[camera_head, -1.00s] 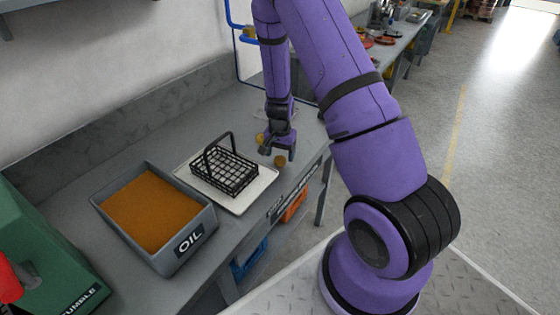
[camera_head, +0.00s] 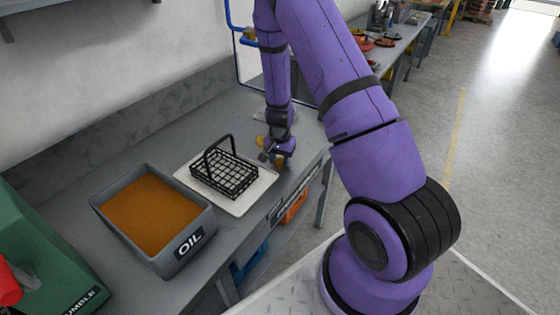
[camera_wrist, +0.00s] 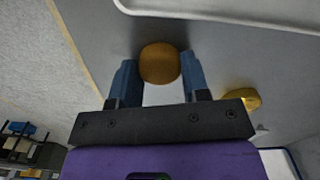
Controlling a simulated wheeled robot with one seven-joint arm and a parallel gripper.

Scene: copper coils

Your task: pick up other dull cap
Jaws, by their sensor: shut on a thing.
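A dull brownish-gold cap (camera_wrist: 160,63) sits between my two fingertips in the wrist view; in the head view the cap (camera_head: 280,162) shows at the bench's front side. My gripper (camera_wrist: 158,75) is shut on it, low over the bench. A second yellowish cap (camera_wrist: 241,100) lies apart to the right of my gripper in the wrist view; in the head view this cap (camera_head: 260,141) shows behind my gripper, partly hidden by it.
A black wire basket (camera_head: 225,174) with a raised handle stands on a white tray (camera_head: 243,205) left of my gripper. A grey OIL tub (camera_head: 174,262) of brown liquid is farther left, beside a green machine (camera_head: 45,262). The bench front edge is close by.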

